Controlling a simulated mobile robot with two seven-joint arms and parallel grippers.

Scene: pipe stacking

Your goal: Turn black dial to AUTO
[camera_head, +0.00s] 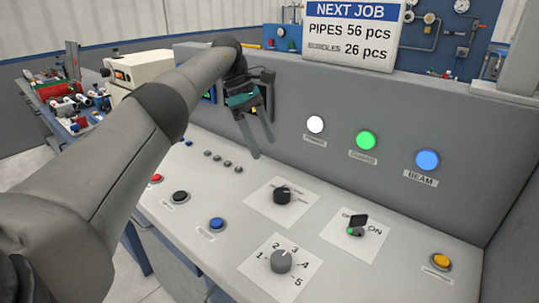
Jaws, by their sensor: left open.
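The black dial (282,196) sits on a white square plate on the sloped console top, near the middle of the head view. The lettering around it is too small to read, so I cannot tell its setting. My left gripper (262,148) hangs above and beyond the dial, in front of the console's upright panel. Its two fingers point down, apart and empty, and do not touch the dial. My right gripper is out of view.
A grey numbered dial (282,261) is nearer, and a black switch with a green light (356,229) is to the right. Blue (216,224), black (180,197) and yellow (441,261) buttons stand around them. The upright panel carries white, green and blue lamps.

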